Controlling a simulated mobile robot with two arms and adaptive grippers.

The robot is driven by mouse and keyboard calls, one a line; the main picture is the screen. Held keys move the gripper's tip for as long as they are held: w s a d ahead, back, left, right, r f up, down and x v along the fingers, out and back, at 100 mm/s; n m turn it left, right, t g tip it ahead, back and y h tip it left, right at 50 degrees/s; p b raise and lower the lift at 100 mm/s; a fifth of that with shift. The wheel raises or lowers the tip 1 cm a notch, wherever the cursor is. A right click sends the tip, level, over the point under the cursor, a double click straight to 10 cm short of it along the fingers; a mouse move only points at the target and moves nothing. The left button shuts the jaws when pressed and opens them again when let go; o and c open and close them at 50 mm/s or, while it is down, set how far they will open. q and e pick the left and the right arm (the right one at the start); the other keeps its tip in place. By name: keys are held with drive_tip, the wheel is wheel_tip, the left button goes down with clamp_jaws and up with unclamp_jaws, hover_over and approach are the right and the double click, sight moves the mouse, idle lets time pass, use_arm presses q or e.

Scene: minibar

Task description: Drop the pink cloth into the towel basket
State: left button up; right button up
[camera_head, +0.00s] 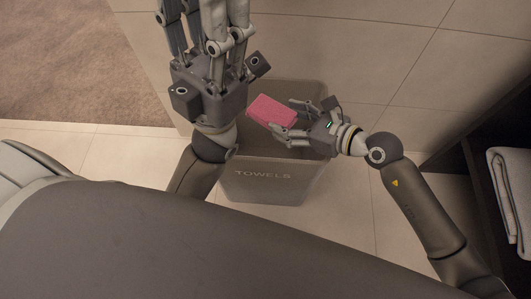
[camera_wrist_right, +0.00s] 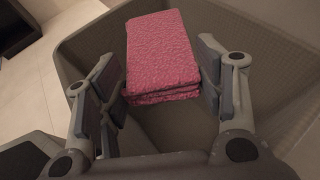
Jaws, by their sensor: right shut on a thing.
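The pink cloth (camera_head: 268,111) is folded into a thick block. My right gripper (camera_head: 287,118) is shut on it and holds it over the mouth of the grey towel basket (camera_head: 262,187), marked "TOWELS". In the right wrist view the cloth (camera_wrist_right: 161,48) sits between the two finger sets, with the inner walls of the basket (camera_wrist_right: 268,48) around and below it. My left gripper (camera_head: 205,28) is at the top of the head view, up and left of the basket. Its fingertips are cut off by the frame edge.
A white towel (camera_head: 512,185) lies on a dark shelf (camera_head: 487,190) at the right. A brown carpet (camera_head: 75,65) covers the upper left. Pale tiled floor (camera_head: 345,215) surrounds the basket. A grey rounded surface fills the lower left.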

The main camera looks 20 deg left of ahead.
drive_tip(key=shift+f, duration=0.2)
drive_tip(key=o, duration=1)
drive_tip(key=shift+o, duration=0.2)
drive_tip(key=shift+d, duration=0.1)
drive_tip(key=v, duration=1.1)
drive_tip(key=shift+s+d+r, duration=0.1)
drive_tip(key=shift+d+r, duration=0.1)
drive_tip(key=shift+d, duration=0.1)
